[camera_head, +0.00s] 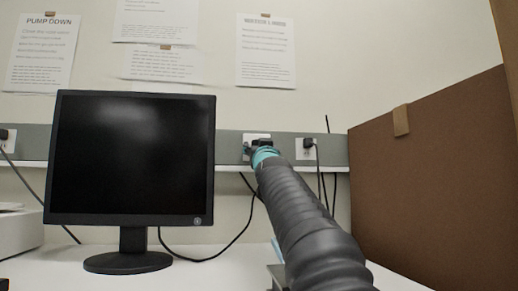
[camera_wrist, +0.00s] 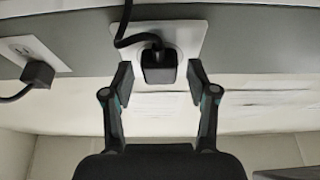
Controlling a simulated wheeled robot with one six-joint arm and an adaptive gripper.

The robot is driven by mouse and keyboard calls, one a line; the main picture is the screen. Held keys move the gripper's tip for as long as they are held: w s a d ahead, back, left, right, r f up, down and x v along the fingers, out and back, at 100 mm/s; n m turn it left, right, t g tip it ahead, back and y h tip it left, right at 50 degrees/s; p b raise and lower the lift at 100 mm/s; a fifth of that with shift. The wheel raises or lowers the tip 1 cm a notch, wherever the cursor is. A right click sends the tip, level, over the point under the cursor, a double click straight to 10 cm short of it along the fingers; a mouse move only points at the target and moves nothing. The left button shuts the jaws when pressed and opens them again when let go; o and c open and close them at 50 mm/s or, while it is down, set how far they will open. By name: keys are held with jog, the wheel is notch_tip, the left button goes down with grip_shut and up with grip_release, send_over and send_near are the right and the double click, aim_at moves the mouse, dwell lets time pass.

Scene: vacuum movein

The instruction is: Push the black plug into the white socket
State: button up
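The black plug (camera_wrist: 158,66) is in front of the white socket (camera_wrist: 188,36) in the wrist view, with its cord running up. I cannot tell how deep it sits. My gripper (camera_wrist: 160,84) is open. One finger is on each side of the plug, with a visible gap on both sides. In the head view the white socket (camera_head: 249,137) is on the grey wall strip, right of the monitor. My gripper (camera_head: 262,150) is in front of it and hides most of the plug there.
A second socket (camera_head: 302,153) with its own plug is to the right; it also shows at left in the wrist view (camera_wrist: 20,47). A monitor (camera_head: 130,155) stands left. A large brown panel (camera_head: 440,185) stands right. Cables hang below the strip.

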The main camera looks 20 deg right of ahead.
dwell(0.3)
jog(key=s+a, duration=0.2)
jog(key=s, duration=1)
jog(key=shift+s+a+f, duration=0.25)
jog(key=shift+s+a, duration=0.15)
dwell(0.4)
